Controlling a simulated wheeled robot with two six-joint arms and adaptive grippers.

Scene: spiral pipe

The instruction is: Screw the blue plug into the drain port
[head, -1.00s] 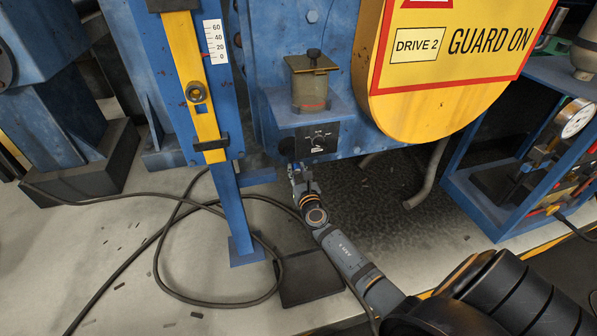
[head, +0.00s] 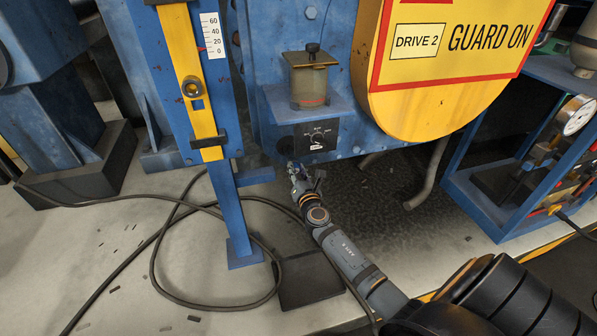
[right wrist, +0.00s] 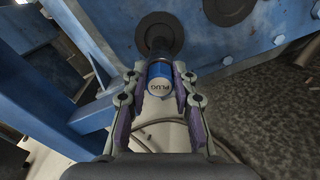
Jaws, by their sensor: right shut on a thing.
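My right gripper (head: 293,167) is just below and in front of the dark round port (head: 287,146) on the blue machine face. In the right wrist view, its two fingers (right wrist: 156,88) are shut on the blue plug (right wrist: 160,70), whose pale end cap reads PLUG. The far end of the plug lines up with the dark round drain port (right wrist: 159,32) and hides its lower part. I cannot tell whether the plug touches the port or sits in its thread. In the head view the gripper mostly hides the plug. My left gripper is not in view.
A blue post (head: 231,200) stands to the left. A yellow guard (head: 405,105) hangs to the right. A loose cable (head: 160,285) lies on the floor.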

